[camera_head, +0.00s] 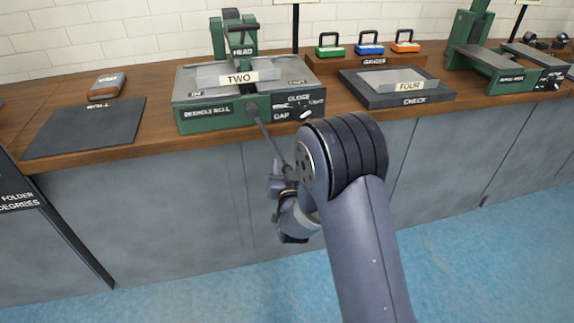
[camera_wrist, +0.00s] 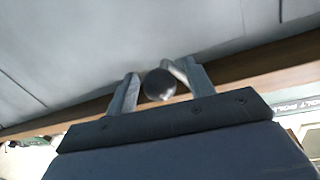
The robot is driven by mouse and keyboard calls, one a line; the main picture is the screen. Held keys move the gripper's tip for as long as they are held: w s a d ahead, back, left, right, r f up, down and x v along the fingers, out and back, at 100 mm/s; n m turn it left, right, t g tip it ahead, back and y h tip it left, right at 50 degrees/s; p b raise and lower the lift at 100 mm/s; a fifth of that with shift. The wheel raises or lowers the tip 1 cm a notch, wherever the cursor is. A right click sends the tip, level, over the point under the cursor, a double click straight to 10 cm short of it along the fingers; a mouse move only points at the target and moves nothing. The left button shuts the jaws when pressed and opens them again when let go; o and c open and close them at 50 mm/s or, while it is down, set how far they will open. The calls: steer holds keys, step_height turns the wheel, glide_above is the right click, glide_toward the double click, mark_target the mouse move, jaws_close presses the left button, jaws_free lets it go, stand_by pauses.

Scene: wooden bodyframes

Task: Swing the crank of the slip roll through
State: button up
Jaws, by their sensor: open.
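The slip roll, a green and grey machine (camera_head: 215,116), stands on the wooden bench, with a plate marked TWO on its top. Its dark crank (camera_head: 268,138) runs from a hub on the front face down and to the right, past the bench edge. My gripper (camera_head: 282,186) is at the crank's lower end, in front of the cabinet; my arm partly hides it. In the wrist view, a dark round knob (camera_wrist: 159,85) sits between the two fingers of my gripper (camera_wrist: 157,78). The fingers are open around it; whether either touches it I cannot tell.
A dark mat (camera_head: 85,128) and a small block (camera_head: 106,86) lie on the left. A dark CHECK plate (camera_head: 390,97), bearing a piece marked FOUR, is on the right. Three coloured gauges stand behind. Another green machine (camera_head: 490,65) is farther right. The bench edge overhangs grey cabinets.

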steer(key=shift+w+a, duration=0.1)
steer(key=shift+w, duration=0.65)
steer(key=shift+c, duration=0.2)
jaws_close()
